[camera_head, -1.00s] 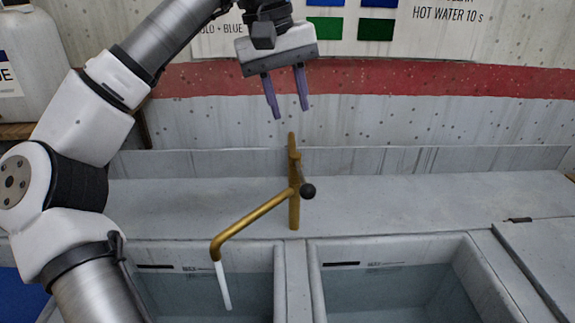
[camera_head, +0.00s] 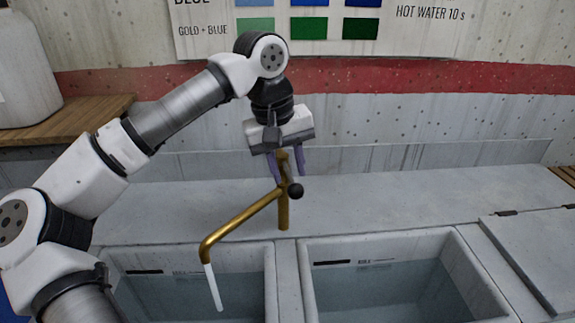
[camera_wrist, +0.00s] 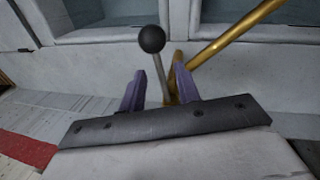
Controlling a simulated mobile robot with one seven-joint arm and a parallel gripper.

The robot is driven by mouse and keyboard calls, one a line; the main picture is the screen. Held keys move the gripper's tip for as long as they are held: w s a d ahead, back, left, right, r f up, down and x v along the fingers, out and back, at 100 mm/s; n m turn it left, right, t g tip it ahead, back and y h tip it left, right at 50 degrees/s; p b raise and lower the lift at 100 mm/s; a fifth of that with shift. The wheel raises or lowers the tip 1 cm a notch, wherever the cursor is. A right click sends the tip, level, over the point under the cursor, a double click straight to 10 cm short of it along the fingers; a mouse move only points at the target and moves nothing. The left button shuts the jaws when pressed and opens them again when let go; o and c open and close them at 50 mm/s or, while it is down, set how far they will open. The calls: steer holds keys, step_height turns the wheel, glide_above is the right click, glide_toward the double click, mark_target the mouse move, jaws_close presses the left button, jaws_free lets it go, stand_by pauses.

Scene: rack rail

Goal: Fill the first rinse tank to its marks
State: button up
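A brass tap (camera_head: 284,208) stands on the ledge behind two tanks. Its spout (camera_head: 238,220) points to the left tank, and a white stream runs from its end (camera_head: 213,288) into that tank. A black-knobbed lever (camera_head: 296,190) sticks out from the tap; in the wrist view its knob (camera_wrist: 152,39) and thin rod lie between my fingers. My gripper (camera_head: 286,162) is open around the upper tap and lever, with no clear contact visible. The left tank (camera_head: 272,285) and right tank (camera_head: 301,285) both hold water, with dark marks on their back walls.
A grey lid (camera_head: 540,250) covers the area at right. A white jug (camera_head: 25,75) stands on a wooden shelf (camera_head: 85,118) at left. A colour chart (camera_head: 420,35) hangs on the wall. The ledge (camera_head: 400,205) beside the tap is clear.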

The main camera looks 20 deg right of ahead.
steer(key=shift+f, duration=0.1)
jaws_close()
